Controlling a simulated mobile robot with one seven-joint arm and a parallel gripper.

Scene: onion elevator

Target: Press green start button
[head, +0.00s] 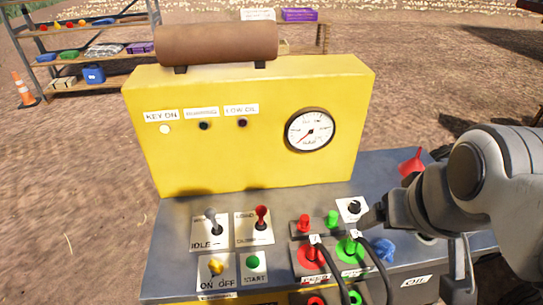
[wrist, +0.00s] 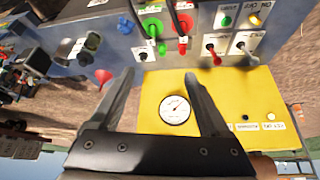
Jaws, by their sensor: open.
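The green start button (head: 253,261) sits on a white START plate at the front left of the grey control panel (head: 180,288). In the wrist view, turned upside down, the green start button (wrist: 226,20) is at the upper right. My gripper (head: 372,215) reaches in from the right over the panel's right part, near the black knob, well to the right of the start button. In the wrist view my gripper (wrist: 159,76) has its two fingers spread apart with nothing between them. The gripper is apart from the start button.
A yellow ON/OFF switch (head: 216,267) is left of the button. Grey (head: 211,221) and red (head: 262,217) levers stand behind it. Red (head: 310,257) and green plugs with black cables are to its right. A yellow housing (head: 240,170) with a gauge (head: 310,130) rises behind.

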